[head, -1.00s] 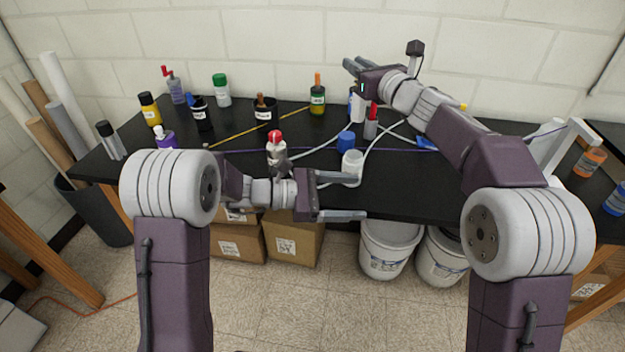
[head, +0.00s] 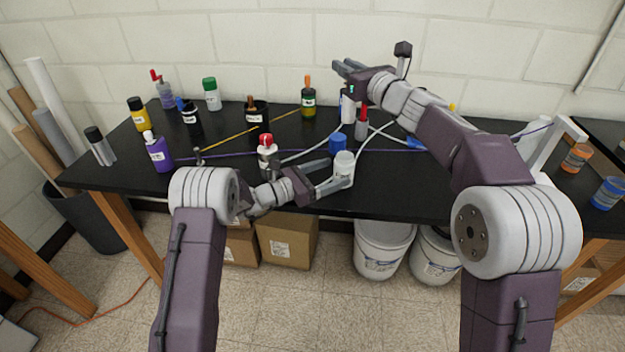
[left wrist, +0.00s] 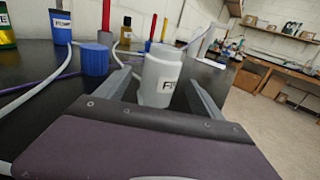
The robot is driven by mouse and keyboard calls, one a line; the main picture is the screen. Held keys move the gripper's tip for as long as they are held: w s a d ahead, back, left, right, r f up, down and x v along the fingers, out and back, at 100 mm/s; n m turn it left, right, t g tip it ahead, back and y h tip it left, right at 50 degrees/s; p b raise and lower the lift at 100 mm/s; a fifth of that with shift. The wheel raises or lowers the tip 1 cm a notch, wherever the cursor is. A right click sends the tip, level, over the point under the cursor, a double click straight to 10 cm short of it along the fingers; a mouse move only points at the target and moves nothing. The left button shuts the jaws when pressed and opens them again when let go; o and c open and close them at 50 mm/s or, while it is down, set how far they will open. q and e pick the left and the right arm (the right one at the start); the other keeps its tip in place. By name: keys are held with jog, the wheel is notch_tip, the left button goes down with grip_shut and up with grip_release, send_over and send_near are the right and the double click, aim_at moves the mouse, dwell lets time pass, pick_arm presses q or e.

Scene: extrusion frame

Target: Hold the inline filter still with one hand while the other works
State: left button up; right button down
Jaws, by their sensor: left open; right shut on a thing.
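A white upright cylinder (head: 344,165) with a dark-lettered label, apparently the inline filter, stands near the table's front edge. White tubing (head: 372,137) runs close by. My left gripper (head: 331,177) is open, with one finger on each side of the cylinder. The left wrist view shows the white cylinder (left wrist: 160,78) between the spread fingers; I cannot tell whether either touches it. My right gripper (head: 342,67) is higher, over the back of the table, its fingers pointing left. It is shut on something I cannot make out.
A blue cap-like piece (head: 338,142) stands just behind the cylinder. A red-topped bottle (head: 267,155) stands left of it, near my left arm. A red-and-grey piece (head: 361,124) and several bottles line the back of the black table (head: 225,180). Buckets (head: 383,245) stand below.

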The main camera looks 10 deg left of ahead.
aim_at(335, 171)
pick_arm(q)
jog(key=shift+x, duration=1.9)
jog(key=c, duration=1.6)
jog(key=shift+o, duration=0.2)
pick_arm(e)
notch_tip(335, 171, down, 13)
jog(key=c, duration=1.3)
grip_release()
jog(key=shift+o, duration=0.2)
jog(key=v, duration=1.2)
